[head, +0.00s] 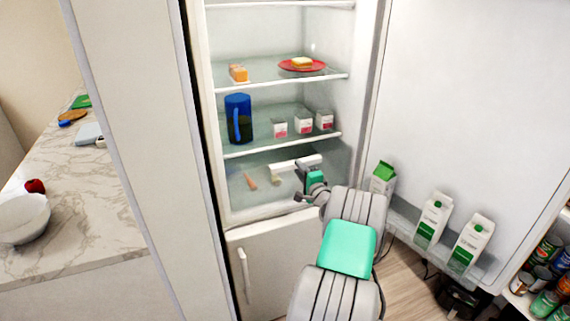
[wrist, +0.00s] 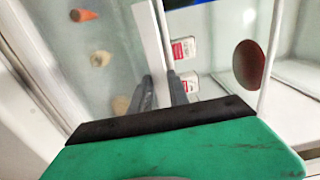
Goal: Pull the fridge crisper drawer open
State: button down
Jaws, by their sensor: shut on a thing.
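The crisper drawer (head: 246,205) is the clear bin at the bottom of the open fridge, with a carrot and other produce showing through it. Its white bar handle (head: 290,163) runs along the top of its front. My gripper (head: 304,181) is at the right part of this handle. In the wrist view, the two dark fingertips (wrist: 163,90) are shut on the white handle (wrist: 150,38), one on each side. The clear drawer (wrist: 75,70) lies to the left there. My gripper hides part of the handle, and I cannot tell how far out the drawer is.
The fridge door (head: 470,95) stands open at the right, with milk cartons (head: 433,220) in its shelf. A blue pitcher (head: 238,118) and small cartons stand on the shelf above the drawer. A lower closed door (head: 275,265) is below. A counter is at the left.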

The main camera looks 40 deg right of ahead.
jog(key=b+v, duration=0.1)
jog(key=v, duration=0.9)
jog(key=shift+s+a+f, duration=0.15)
jog(key=shift+s+f, duration=0.15)
jog(key=shift+f, duration=0.1)
jog(key=c, duration=1.5)
grip_release()
jog(key=shift+o, duration=0.9)
jog(key=shift+w+r, duration=0.1)
jog(key=shift+r, duration=0.05)
jog(key=b+v, duration=0.1)
jog(key=v, duration=0.6)
jog(key=shift+s+b, duration=0.35)
